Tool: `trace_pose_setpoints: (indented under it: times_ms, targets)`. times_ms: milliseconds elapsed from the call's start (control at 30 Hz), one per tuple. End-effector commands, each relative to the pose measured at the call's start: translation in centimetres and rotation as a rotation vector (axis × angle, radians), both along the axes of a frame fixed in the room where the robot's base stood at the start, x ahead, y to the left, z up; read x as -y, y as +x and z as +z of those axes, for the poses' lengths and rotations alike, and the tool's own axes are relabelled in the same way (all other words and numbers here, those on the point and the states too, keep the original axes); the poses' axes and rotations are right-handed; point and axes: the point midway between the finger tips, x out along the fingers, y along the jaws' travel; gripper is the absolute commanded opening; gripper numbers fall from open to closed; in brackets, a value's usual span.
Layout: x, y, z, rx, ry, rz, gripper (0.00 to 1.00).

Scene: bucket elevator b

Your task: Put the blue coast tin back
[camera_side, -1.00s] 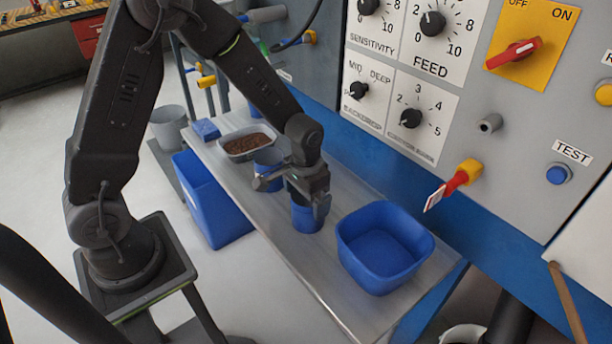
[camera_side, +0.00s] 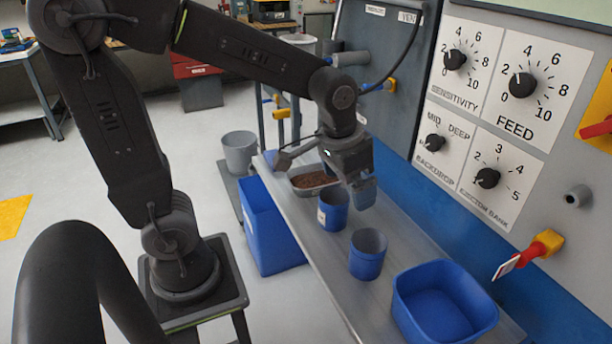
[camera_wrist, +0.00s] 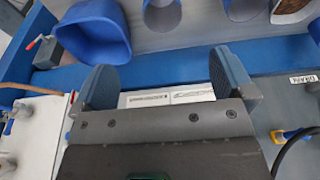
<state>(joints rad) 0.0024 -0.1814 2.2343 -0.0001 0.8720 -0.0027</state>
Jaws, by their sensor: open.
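Two blue tins stand upright on the grey bench: a front tin (camera_side: 367,256), and a back tin (camera_side: 333,211) with a pale label patch. No lettering can be read, so I cannot tell which is the coast tin. My gripper (camera_side: 362,190) is open and empty, raised above the bench near the back tin and apart from both tins. In the wrist view my gripper (camera_wrist: 166,82) has its fingers wide apart with nothing between them. The front tin (camera_wrist: 162,14) and back tin (camera_wrist: 243,9) are cut off at the top edge there.
A blue tub (camera_side: 443,305) stands at the bench's near end. A tray (camera_side: 312,188) of brown material sits behind the tins. A tall blue bin (camera_side: 268,230) and grey bucket (camera_side: 239,152) stand left of the bench. A red-handled valve (camera_side: 530,252) juts from the panel at right.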

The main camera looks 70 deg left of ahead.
Motion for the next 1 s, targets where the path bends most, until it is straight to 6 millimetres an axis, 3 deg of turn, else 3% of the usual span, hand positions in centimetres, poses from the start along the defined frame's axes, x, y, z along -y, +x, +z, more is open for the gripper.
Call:
trace_pose_setpoints:
  times_ms: [33, 200, 400, 1000]
  targets:
    - [0.0, -1.6, 1.3, 0.048, 0.0, 0.0, 1.0]
    - [-0.1, -6.2, 3.6, 0.169, 0.0, 0.0, 1.0]
    - [-0.1, -9.4, 4.3, 0.256, 0.001, -0.001, 1.0]
    - [-0.1, -10.0, 4.4, 0.275, 0.0, -0.001, 1.0]
